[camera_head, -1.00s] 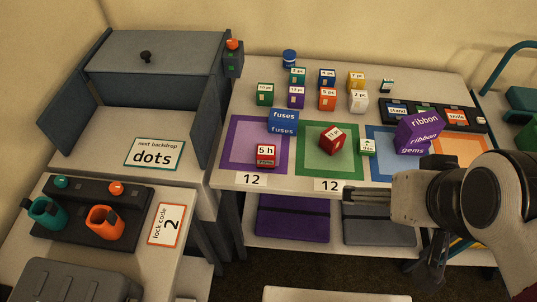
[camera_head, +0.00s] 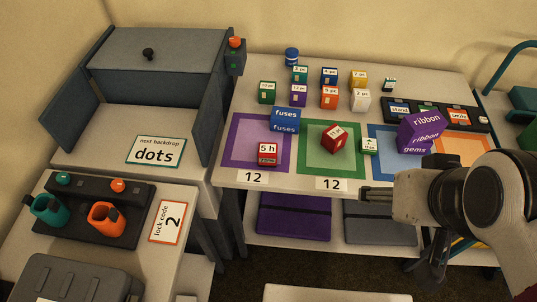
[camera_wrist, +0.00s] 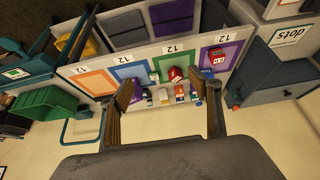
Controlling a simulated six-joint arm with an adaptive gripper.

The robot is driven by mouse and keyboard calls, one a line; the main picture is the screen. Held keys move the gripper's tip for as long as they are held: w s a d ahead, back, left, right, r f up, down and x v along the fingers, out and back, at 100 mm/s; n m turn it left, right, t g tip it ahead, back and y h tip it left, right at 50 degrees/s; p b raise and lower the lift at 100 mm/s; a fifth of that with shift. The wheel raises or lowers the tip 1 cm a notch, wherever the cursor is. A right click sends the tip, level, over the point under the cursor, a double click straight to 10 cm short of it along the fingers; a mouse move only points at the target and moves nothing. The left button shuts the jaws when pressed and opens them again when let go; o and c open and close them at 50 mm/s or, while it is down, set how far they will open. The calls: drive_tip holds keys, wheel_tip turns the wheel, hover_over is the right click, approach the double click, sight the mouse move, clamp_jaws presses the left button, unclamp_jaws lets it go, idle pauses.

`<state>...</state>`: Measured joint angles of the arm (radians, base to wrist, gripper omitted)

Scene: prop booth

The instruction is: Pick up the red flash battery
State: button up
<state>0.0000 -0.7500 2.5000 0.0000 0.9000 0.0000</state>
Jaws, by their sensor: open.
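Two red blocks are on the table. One, labelled "5 h" (camera_head: 267,154), stands on the purple mat (camera_head: 238,150); it also shows in the wrist view (camera_wrist: 216,53). The other, a red cube (camera_head: 334,138) turned at an angle, is on the green mat (camera_head: 342,166), and in the wrist view (camera_wrist: 176,73). I cannot tell for certain from the labels which is the flash battery. My gripper (camera_head: 372,195) is at the table's front edge, right of both blocks. In the wrist view my gripper (camera_wrist: 163,95) has its fingers wide apart, with nothing between them.
A blue "fuses" box (camera_head: 285,120) stands behind the "5 h" block. Several small coloured boxes fill the back. A grey cabinet (camera_head: 150,80) is left.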

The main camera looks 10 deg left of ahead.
idle(0.4)
drive_tip(key=m+g+y, duration=0.4)
drive_tip(key=m+g, duration=0.3)
drive_tip(key=m, duration=0.6)
hover_over(276, 147)
drive_tip(key=s+d, duration=0.2)
drive_tip(key=s, duration=0.1)
drive_tip(key=f, duration=2)
drive_tip(key=shift+w, duration=0.2)
drive_tip(key=w+m, duration=0.1)
drive_tip(key=w+a+r+m, duration=0.1)
drive_tip(key=m+t, duration=0.1)
drive_tip(key=shift+w+a+r, duration=0.35)
drive_tip(key=shift+w+a, duration=0.05)
drive_tip(key=shift+m+y, duration=0.3)
drive_tip(key=shift+m, duration=0.4)
